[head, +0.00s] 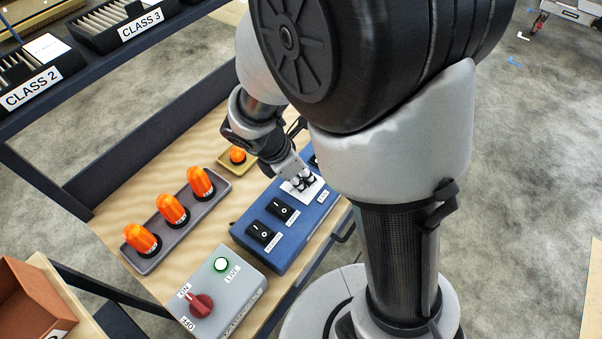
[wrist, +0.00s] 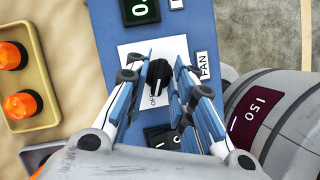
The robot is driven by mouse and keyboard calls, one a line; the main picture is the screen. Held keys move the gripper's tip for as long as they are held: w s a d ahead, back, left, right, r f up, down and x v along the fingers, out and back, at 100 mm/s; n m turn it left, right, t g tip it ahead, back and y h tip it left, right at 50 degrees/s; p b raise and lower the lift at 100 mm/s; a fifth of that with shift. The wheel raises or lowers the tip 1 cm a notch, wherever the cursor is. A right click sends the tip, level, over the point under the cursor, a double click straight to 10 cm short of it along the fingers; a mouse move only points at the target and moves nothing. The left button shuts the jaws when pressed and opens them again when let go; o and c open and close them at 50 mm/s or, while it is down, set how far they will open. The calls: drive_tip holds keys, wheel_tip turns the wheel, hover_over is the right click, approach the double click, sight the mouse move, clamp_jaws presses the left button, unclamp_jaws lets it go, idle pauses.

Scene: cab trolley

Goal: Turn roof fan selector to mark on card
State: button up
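The roof fan selector (wrist: 158,74) is a black knob on a white card (wrist: 130,56) fixed to the blue panel (wrist: 96,40). A label reading FAN (wrist: 203,64) sits to its right in the wrist view. "OFF" is printed on the card below left of the knob; other marks are hidden or too small to read. My gripper (wrist: 163,66) is open, with one finger on each side of the knob. Small gaps seem to show, so contact is unclear. In the head view my gripper (head: 301,181) is over the card (head: 315,190) and mostly hides the knob.
Rocker switches (head: 280,208) sit beside the card on the blue panel. Orange beacons (head: 171,209) stand on a tray at left. A dark shelf (head: 75,70) stands behind.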

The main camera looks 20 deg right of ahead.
clamp_jaws()
